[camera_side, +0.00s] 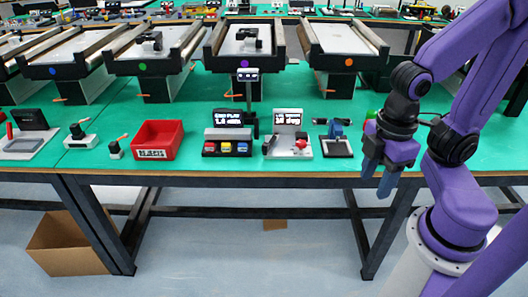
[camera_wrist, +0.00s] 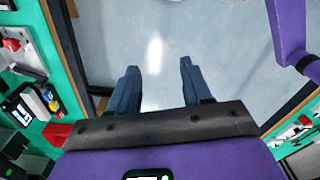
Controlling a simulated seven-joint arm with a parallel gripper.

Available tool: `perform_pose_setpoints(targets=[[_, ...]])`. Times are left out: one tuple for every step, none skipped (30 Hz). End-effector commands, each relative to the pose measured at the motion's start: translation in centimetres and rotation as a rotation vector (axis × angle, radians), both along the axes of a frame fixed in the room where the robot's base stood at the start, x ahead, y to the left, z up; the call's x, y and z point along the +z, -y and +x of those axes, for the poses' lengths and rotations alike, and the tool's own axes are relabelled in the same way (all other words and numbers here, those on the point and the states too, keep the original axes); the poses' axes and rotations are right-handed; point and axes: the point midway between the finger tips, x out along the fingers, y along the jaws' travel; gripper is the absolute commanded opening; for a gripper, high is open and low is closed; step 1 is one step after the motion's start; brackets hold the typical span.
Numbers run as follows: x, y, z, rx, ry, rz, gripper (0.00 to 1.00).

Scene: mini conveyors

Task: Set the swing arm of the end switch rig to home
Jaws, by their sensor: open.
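My gripper (camera_side: 377,178) hangs at the front edge of the table, at the right of the side view, fingers down and empty. In the wrist view my gripper (camera_wrist: 158,72) has its two blue fingers well apart, with only floor between them. No label names the end switch rig for certain. A small device with a blue part on a dark-edged base (camera_side: 336,143) stands nearest my gripper. I cannot tell which is the rig, nor its arm's setting.
A red bin (camera_side: 158,140), a panel with coloured buttons (camera_side: 227,143) and a white-based display unit (camera_side: 288,143) line the table front. Several mini conveyors (camera_side: 245,45) stand behind. Green table top (camera_side: 190,103) between them is mostly clear. A cardboard box (camera_side: 75,245) is on the floor.

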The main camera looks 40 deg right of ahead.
Motion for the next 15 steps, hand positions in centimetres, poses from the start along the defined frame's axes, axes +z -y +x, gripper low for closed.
perform_pose_setpoints(targets=[[0.0, 0.0, 0.0, 0.0, 0.0, 0.0, 0.49], [0.0, 0.0, 0.0, 0.0, 0.0, 0.0, 0.49], [0.0, 0.0, 0.0, 0.0, 0.0, 0.0, 0.49], [0.0, 0.0, 0.0, 0.0, 0.0, -0.001, 0.49], [0.0, 0.0, 0.1, 0.001, 0.001, -0.005, 0.49], [-0.1, -0.1, 0.4, 0.004, 0.001, -0.015, 0.49], [-0.1, -0.2, 0.7, 0.007, 0.003, -0.026, 0.49], [-0.2, -0.3, 1.0, 0.012, 0.004, -0.04, 0.49], [-0.3, -0.4, 1.7, 0.022, 0.009, -0.067, 0.49], [-0.4, -0.6, 2.3, 0.03, 0.012, -0.09, 0.49], [-0.5, -0.7, 3.0, 0.039, 0.016, -0.119, 0.49], [-0.7, -1.0, 4.0, 0.053, 0.021, -0.16, 0.49], [-0.9, -1.2, 4.9, 0.064, 0.024, -0.194, 0.49], [-1.1, -1.3, 5.8, 0.075, 0.027, -0.228, 0.49], [-1.4, -1.6, 7.0, 0.093, 0.032, -0.276, 0.49]])
